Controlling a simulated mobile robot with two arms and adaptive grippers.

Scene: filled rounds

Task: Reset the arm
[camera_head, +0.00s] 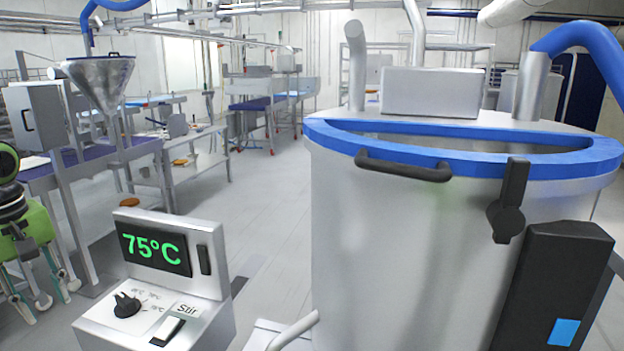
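My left arm comes in at the left edge with a black joint and a green body. My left gripper (46,300) hangs below it, pointing down. Its grey fingers are spread apart, with nothing seen between them. It is over the floor, left of the control box (160,285) and touching nothing that I can see. The upper arm is cut off by the picture edge. My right arm and gripper are not in view.
A large steel kettle (400,240) with a blue rim (345,138) and black handle (405,166) fills the right. The control box reads 75°C. A steel funnel (100,80) and tables stand at the left. The middle floor (265,200) is clear.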

